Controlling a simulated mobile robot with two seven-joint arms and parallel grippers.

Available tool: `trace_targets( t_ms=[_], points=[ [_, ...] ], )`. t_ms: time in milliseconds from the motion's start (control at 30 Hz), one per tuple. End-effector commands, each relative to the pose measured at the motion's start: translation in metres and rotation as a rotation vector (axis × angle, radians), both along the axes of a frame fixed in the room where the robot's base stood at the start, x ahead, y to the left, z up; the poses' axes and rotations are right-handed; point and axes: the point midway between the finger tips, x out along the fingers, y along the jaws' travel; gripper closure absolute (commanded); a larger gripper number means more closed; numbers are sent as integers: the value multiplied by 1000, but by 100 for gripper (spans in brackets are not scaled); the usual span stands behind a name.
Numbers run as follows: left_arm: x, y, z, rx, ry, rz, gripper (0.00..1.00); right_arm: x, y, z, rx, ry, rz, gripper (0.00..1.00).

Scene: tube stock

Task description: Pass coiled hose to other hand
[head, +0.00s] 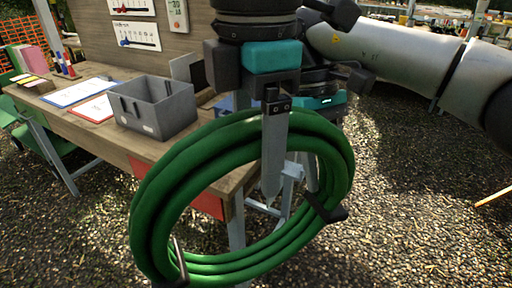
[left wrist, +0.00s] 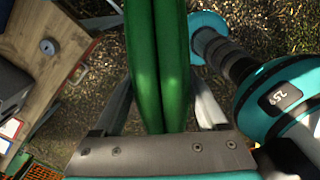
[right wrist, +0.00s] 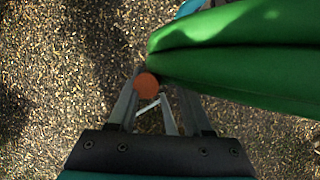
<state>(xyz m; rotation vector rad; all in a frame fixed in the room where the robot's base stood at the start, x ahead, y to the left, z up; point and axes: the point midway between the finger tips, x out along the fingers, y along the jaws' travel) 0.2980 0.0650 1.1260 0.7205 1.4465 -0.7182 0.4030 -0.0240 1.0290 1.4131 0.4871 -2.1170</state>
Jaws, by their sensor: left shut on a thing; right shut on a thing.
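The coiled green hose (head: 150,205) hangs as a large upright ring in the middle of the head view, bound with dark straps. My left gripper (head: 271,185) is shut on its upper part from above. In the left wrist view the hose (left wrist: 158,60) runs between the fingers of my left gripper (left wrist: 160,105). My right gripper (head: 311,182) is behind it, partly hidden by the hose and left gripper. In the right wrist view the hose (right wrist: 240,55) reaches the fingers of my right gripper (right wrist: 158,105), which is shut on it; an orange disc shows there.
A wooden workbench (head: 90,133) stands at left, with a grey bin (head: 152,108), clipboards and a red drawer front (head: 207,204). The coil hangs close to its front corner. Gravel ground (head: 420,200) is open at the right.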

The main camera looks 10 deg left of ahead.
Motion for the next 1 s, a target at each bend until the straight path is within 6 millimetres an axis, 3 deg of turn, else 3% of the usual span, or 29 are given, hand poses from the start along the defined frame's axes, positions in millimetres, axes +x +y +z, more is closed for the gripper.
trace_targets(
  t_ms=[100, 133, 433, 767, 1000],
  points=[
    [0, 0, 0, -1, 0, -1, 100, 0, 0, 1, 3, 0, -1, 100],
    [0, -1, 1, -3, -2, -1, 100, 0, 0, 1, 3, 0, -1, 49],
    [0, -1, 1, -3, -2, -1, 100, 0, 0, 0, 1, 0, 0, 15],
    [0, -1, 1, -2, -3, 0, 100, 1, 1, 2, -1, -1, -1, 15],
    [0, 0, 1, -3, -3, 0, 100, 8, 6, 24, -1, -6, -3, 15]
  ],
)
